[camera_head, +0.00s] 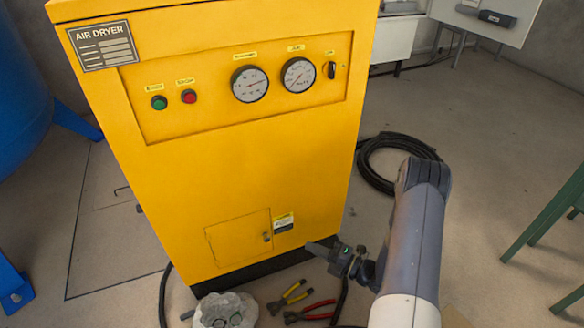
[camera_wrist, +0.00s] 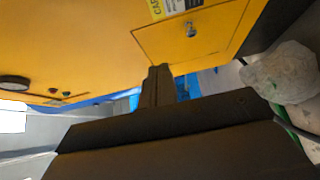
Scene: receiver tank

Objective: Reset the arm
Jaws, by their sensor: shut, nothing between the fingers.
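My arm reaches in from the lower right of the head view, bent at the elbow. My gripper (camera_head: 312,247) is low in front of the yellow air dryer (camera_head: 240,170), near its small lower door (camera_head: 238,237). My gripper is shut and empty. In the wrist view its fingers (camera_wrist: 157,75) point toward the yellow panel, just below the small door (camera_wrist: 190,32). I cannot tell whether the fingertips touch the cabinet.
Yellow-handled pliers (camera_head: 288,297), red-handled pliers (camera_head: 310,312) and a pale rock-like lump (camera_head: 225,310) lie on the floor. A black hose coil (camera_head: 385,165) lies behind my arm. A blue tank (camera_head: 25,90) stands left, a green frame (camera_head: 550,215) right.

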